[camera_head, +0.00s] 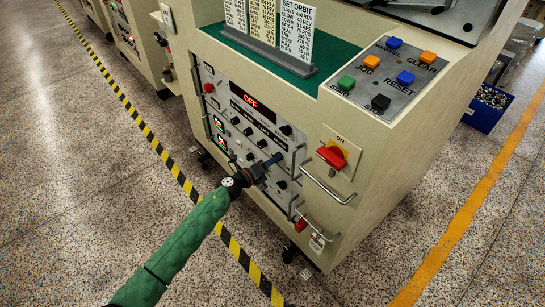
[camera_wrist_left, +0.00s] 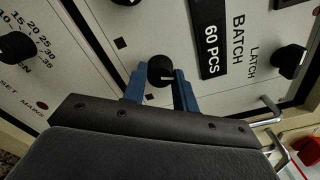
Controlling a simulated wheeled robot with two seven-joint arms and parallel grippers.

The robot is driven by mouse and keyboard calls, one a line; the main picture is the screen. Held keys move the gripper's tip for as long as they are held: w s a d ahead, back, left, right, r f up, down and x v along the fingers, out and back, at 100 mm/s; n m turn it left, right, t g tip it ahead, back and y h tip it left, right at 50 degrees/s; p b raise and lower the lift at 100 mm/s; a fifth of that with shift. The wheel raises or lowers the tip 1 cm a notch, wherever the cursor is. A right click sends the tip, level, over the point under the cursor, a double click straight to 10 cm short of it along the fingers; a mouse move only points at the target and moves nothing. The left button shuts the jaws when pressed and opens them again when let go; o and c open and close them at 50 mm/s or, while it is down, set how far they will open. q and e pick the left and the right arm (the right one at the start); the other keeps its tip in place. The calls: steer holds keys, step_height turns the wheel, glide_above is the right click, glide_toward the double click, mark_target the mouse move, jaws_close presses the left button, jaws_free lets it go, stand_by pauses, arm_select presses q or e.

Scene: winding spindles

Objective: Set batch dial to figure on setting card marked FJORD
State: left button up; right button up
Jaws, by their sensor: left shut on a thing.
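My left gripper (camera_head: 268,165) reaches the front panel of the cream machine. In the wrist view its two blue fingers (camera_wrist_left: 161,82) are shut on a black knob (camera_wrist_left: 161,69), the batch dial beside the black plate (camera_wrist_left: 211,47) reading "60 PCS" and the word BATCH. The fingers stand on either side of the knob. Several setting cards stand in a rack on the green top; the right one (camera_head: 297,27) reads SET ORBIT. The other cards' headings are cut off, and no FJORD heading is visible. My right gripper is out of view.
A red display (camera_head: 250,101) reads OFF. A red switch (camera_head: 332,156) marked ON and metal handles (camera_head: 325,184) stick out right of the panel. The LATCH knob (camera_wrist_left: 290,60) sits near the batch dial. A button panel (camera_head: 385,73) is on top.

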arm_select(q)
steer(key=shift+n+p, duration=0.35)
steer(key=shift+n, duration=0.25)
steer(key=o, duration=1)
steer(key=shift+c, duration=0.2)
steer(key=v, duration=0.8)
